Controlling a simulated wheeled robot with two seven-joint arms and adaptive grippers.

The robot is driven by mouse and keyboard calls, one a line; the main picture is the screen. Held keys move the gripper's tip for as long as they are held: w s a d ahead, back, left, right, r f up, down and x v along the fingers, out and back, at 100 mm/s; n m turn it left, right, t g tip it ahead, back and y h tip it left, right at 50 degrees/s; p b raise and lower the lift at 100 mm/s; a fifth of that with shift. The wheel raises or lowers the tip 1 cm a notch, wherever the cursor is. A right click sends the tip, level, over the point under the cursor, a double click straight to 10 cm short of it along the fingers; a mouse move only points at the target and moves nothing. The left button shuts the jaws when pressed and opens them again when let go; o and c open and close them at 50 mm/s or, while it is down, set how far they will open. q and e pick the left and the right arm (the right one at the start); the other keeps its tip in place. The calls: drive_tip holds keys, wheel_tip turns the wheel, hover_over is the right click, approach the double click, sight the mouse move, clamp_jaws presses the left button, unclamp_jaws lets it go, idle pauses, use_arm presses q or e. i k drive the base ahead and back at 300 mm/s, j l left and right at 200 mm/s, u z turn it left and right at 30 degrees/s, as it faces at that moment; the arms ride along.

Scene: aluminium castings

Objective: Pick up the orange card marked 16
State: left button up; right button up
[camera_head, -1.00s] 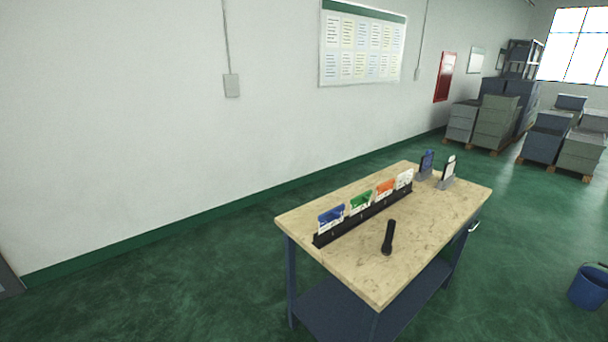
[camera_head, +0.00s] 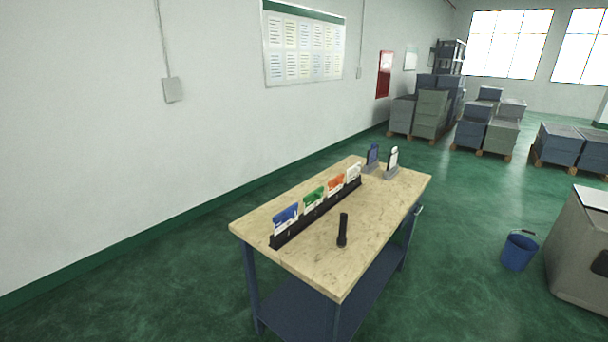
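The orange card (camera_head: 336,182) stands upright in a black rack (camera_head: 318,213) on a wood-topped table (camera_head: 300,262). Its printed number is too small to read. In the rack, a green card (camera_head: 314,196) stands to its left and a white card (camera_head: 353,172) to its right. A blue card (camera_head: 286,216) stands at the near left end. Neither of my grippers is in view.
A black torch-like object (camera_head: 342,230) stands on the table in front of the rack. Two small holders (camera_head: 372,158) (camera_head: 391,162) stand at the table's far end. A blue bucket (camera_head: 519,250) and a grey bin (camera_head: 583,250) are on the floor to the right. Green floor lies open around the table.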

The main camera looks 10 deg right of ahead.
sight(334, 185)
drive_tip(key=i+l+u, duration=0.2)
drive_tip(key=l, duration=0.45)
drive_tip(key=l+u, duration=0.2)
drive_tip(key=l, duration=0.5)
drive_tip(key=i+l+u, duration=0.2)
drive_tip(key=l, duration=0.5)
drive_tip(key=k, duration=0.05)
